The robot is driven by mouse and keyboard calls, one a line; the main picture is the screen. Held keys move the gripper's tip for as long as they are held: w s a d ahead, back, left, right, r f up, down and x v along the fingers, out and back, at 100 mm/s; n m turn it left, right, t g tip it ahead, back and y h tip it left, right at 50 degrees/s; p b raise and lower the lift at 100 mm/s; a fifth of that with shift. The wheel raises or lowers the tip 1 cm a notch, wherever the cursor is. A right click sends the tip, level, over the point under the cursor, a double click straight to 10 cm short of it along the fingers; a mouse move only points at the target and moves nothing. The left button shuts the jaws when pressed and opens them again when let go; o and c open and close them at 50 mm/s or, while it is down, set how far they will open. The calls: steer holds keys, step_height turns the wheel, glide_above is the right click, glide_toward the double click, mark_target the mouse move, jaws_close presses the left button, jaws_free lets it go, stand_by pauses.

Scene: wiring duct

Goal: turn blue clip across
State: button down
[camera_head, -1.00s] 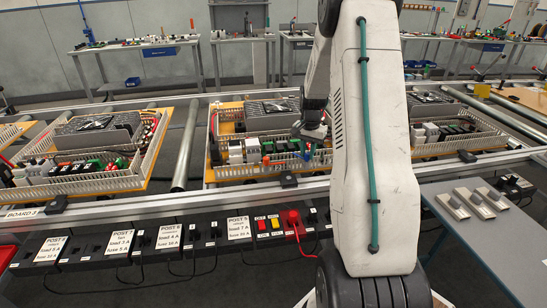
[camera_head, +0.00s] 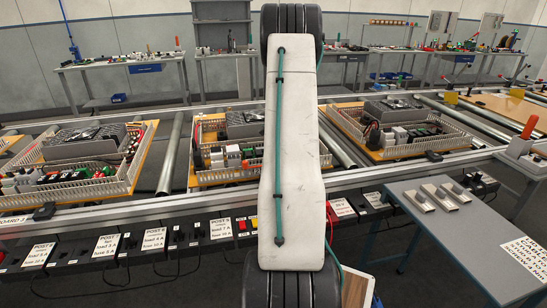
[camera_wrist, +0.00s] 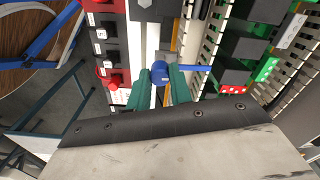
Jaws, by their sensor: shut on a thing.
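In the wrist view, my gripper (camera_wrist: 160,88) has two green fingers close together on the round body of the blue clip (camera_wrist: 161,71). A thin blue arm of the clip points right, towards the slotted duct wall (camera_wrist: 210,40). The clip's lower part is hidden between the fingers. In the head view my own arm covers the gripper and the clip, along with the right part of the middle board (camera_head: 196,182).
Black modules with green terminals (camera_wrist: 265,68) stand right of the duct in the wrist view. A red and black panel (camera_wrist: 112,50) lies to the left. In the head view, a grey table (camera_head: 440,235) with several small metal pieces stands at the right.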

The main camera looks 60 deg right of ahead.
steer(key=shift+s, duration=0.1)
steer(key=c, duration=1.3)
jaws_free()
steer(key=shift+o, duration=0.2)
step_height(320, 180, up, 8)
steer(key=shift+f, duration=0.1)
